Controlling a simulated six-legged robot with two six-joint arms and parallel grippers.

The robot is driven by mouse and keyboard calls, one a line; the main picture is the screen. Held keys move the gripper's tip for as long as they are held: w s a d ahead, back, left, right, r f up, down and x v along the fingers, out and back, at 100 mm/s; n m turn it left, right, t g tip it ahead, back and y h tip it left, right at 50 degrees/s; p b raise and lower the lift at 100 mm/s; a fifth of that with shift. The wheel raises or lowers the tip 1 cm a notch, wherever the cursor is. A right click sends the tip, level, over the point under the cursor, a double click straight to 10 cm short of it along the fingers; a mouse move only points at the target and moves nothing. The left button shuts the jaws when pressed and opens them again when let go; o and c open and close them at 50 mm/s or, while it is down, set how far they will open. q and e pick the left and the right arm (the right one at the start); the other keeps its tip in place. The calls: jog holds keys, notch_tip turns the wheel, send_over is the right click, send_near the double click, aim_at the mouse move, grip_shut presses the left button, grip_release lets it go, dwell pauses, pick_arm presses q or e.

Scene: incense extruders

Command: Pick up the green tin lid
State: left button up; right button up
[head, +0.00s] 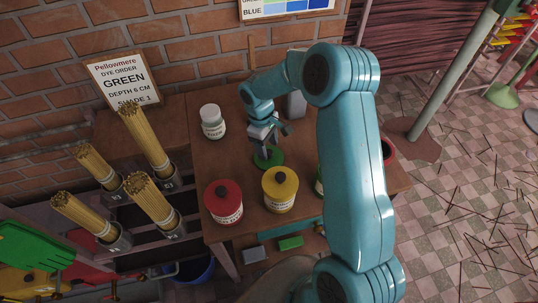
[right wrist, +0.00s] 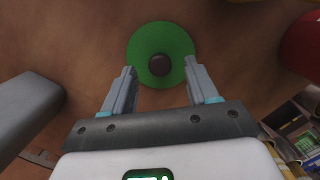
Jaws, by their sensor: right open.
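The green tin lid (head: 268,158) is a round green disc with a dark knob, lying on the wooden table. My right gripper (head: 268,137) is above it, pointing down. In the right wrist view the lid (right wrist: 160,54) lies just beyond the open fingertips (right wrist: 160,70), with its dark knob roughly centred between them. The jaws are open and empty. In the head view my gripper hides part of the lid. A green tin (head: 319,181) shows only as a sliver behind my right arm. My left gripper is not in view.
A red tin (head: 223,201) and a yellow tin (head: 281,189), both with lids, stand in front of the green lid. A white jar (head: 212,121) stands to the left. Bundles of sticks (head: 145,140) stand in holders at the left. A sign (head: 123,82) reads GREEN.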

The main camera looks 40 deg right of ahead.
jog(key=shift+f, duration=0.8)
jog(key=shift+s+f, duration=0.2)
jog(key=shift+f, duration=0.3)
grip_shut()
jog(key=shift+w+r, duration=0.1)
